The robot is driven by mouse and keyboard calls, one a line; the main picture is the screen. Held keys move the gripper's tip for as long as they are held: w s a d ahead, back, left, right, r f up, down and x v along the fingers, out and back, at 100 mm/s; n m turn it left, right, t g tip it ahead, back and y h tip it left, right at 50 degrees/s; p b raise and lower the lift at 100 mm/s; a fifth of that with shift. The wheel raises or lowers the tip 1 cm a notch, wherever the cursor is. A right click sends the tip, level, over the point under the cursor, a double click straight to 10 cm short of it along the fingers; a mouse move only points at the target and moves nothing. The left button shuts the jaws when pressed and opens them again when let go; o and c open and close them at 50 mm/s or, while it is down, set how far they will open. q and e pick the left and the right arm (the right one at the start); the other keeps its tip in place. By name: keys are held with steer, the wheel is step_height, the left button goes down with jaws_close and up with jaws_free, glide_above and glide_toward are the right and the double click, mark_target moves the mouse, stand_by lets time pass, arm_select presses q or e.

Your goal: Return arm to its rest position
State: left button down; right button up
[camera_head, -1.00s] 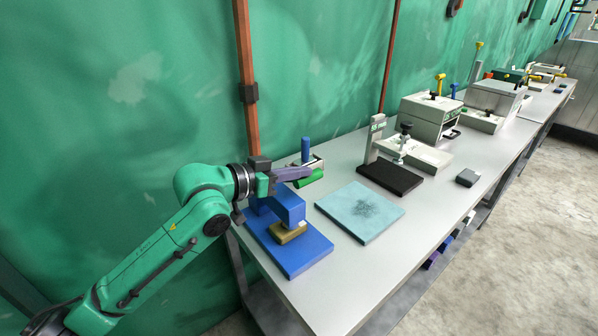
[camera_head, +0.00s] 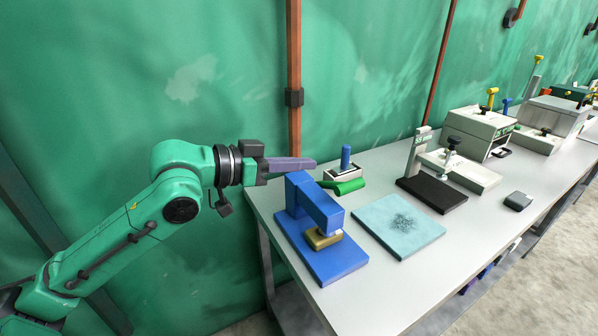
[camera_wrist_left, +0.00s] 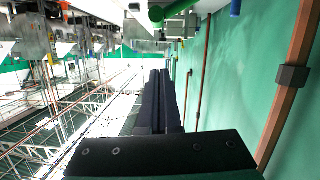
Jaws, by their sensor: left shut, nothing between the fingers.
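My left arm is green and comes in from the left in the head view. Its gripper (camera_head: 312,164) is shut and empty, with purple-grey fingers pointing right, above and behind the blue press. The shut fingers also show in the left wrist view (camera_wrist_left: 160,80), close together with nothing between them. The blue press (camera_head: 318,210) stands on the near left end of the table, with a brass-coloured block (camera_head: 323,238) under its head. My right gripper is not in view.
The grey table (camera_head: 375,285) runs to the upper right. A green wall with a brown pipe (camera_head: 294,60) stands close behind the gripper.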

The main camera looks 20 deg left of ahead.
arm_select(q)
steer(key=shift+s+a, duration=0.1)
steer(key=shift+s, duration=0.05)
stand_by(0.3)
